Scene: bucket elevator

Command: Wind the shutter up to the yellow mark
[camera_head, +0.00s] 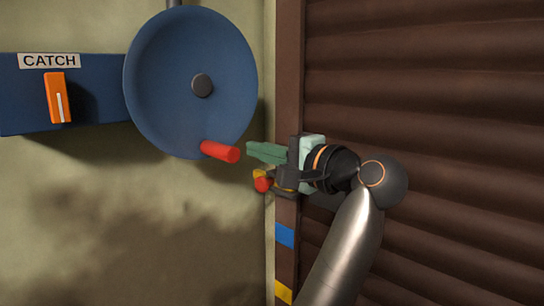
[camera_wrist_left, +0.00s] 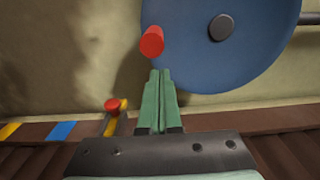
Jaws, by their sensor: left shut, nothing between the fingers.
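A blue wheel (camera_head: 180,90) with a dark hub hangs on the wall, its red handle (camera_head: 220,151) sticking out at the lower right. The brown slatted shutter (camera_head: 430,80) fills the right side. A yellow mark (camera_head: 283,292) sits low on the brown frame strip, below a blue mark (camera_head: 285,235). My left gripper (camera_head: 252,151) is shut and empty, its green fingers pointing at the wheel just right of the handle. In the left wrist view, the handle (camera_wrist_left: 152,42) stands just beyond the fingertips (camera_wrist_left: 160,72), apart from them. My right gripper is out of view.
A blue box labelled CATCH (camera_head: 20,90) with an orange lever (camera_head: 57,97) is left of the wheel. A red knob (camera_head: 262,185) on a yellow piece is close below my left gripper, near the frame strip. The wall below the wheel is clear.

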